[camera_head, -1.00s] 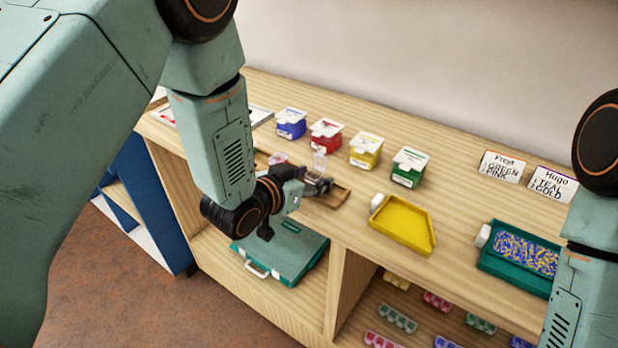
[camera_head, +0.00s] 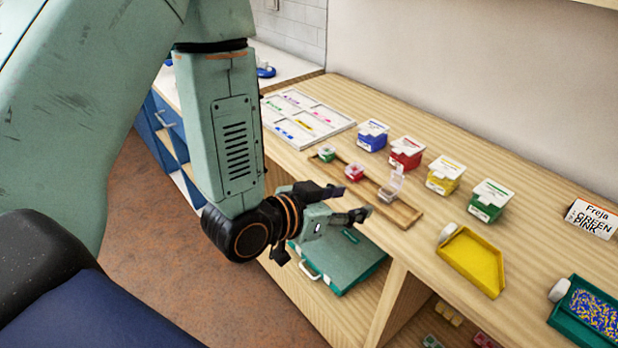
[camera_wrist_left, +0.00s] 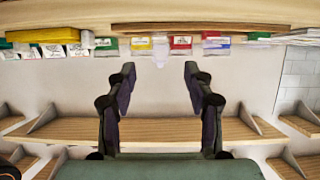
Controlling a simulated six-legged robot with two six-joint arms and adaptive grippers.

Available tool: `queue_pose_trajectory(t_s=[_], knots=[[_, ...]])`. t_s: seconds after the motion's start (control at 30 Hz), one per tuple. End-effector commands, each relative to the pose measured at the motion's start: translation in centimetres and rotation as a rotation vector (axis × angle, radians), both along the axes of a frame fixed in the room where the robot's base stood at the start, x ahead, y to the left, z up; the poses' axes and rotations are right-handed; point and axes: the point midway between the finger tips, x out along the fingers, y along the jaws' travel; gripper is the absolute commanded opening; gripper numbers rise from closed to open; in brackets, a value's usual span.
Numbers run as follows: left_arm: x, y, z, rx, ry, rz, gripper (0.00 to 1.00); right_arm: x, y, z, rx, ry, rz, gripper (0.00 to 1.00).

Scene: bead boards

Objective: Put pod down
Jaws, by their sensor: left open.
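A small clear pod with its lid up (camera_head: 391,188) stands on a wooden rack (camera_head: 400,213), at its right part. A red pod (camera_head: 354,172) and a green pod (camera_head: 327,153) sit farther left on the same rack. My left gripper (camera_head: 352,203) is open and empty, in front of the rack and apart from the clear pod. In the left wrist view, its two fingers (camera_wrist_left: 159,72) are spread with nothing between them; a faint clear shape (camera_wrist_left: 160,58) shows beyond the tips. My right gripper is out of view.
Blue, red, yellow and green lidded boxes (camera_head: 443,174) stand behind the rack. A white sorting tray (camera_head: 346,122) is at left; a yellow tray (camera_head: 472,262) and a teal bead tray (camera_head: 554,318) are at right. A teal case (camera_head: 350,266) lies on the shelf below.

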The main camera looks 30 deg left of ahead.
Motion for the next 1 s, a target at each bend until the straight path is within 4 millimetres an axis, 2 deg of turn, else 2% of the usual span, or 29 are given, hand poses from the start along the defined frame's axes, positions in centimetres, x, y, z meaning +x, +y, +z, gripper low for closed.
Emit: queue_pose_trajectory(t_s=[0.17, 0.27, 0.33, 0.4, 0.47, 0.5, 0.6, 0.7, 0.8, 0.9, 1.0], knots=[[-0.1, 0.1, -0.3, 0.002, 0.008, 0.002, 0.52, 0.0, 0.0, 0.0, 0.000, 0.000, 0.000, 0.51], [-1.3, 0.5, -3.0, 0.017, 0.096, 0.025, 0.52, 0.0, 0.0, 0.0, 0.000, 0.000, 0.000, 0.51], [-3.4, 1.3, -6.7, 0.037, 0.225, 0.061, 0.52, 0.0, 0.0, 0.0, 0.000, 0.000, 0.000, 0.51], [-6.8, 2.4, -11.2, 0.066, 0.395, 0.110, 0.52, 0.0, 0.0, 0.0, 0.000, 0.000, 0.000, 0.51], [-10.3, 3.4, -14.8, 0.092, 0.546, 0.159, 0.52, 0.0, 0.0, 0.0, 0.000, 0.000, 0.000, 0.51], [-12.8, 4.0, -16.9, 0.110, 0.645, 0.190, 0.52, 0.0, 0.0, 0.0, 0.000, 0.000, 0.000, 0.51], [-19.0, 5.3, -20.6, 0.151, 0.865, 0.266, 0.52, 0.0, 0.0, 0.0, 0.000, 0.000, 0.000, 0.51], [-23.9, 6.2, -22.6, 0.182, 1.029, 0.325, 0.52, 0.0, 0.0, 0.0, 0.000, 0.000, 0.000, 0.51], [-27.0, 6.7, -23.5, 0.203, 1.126, 0.362, 0.52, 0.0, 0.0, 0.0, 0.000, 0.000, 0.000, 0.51], [-28.2, 6.9, -23.7, 0.210, 1.163, 0.379, 0.52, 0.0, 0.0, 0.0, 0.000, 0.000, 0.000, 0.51], [-28.3, 6.9, -23.8, 0.210, 1.167, 0.381, 0.52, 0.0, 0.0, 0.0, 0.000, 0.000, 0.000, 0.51]])
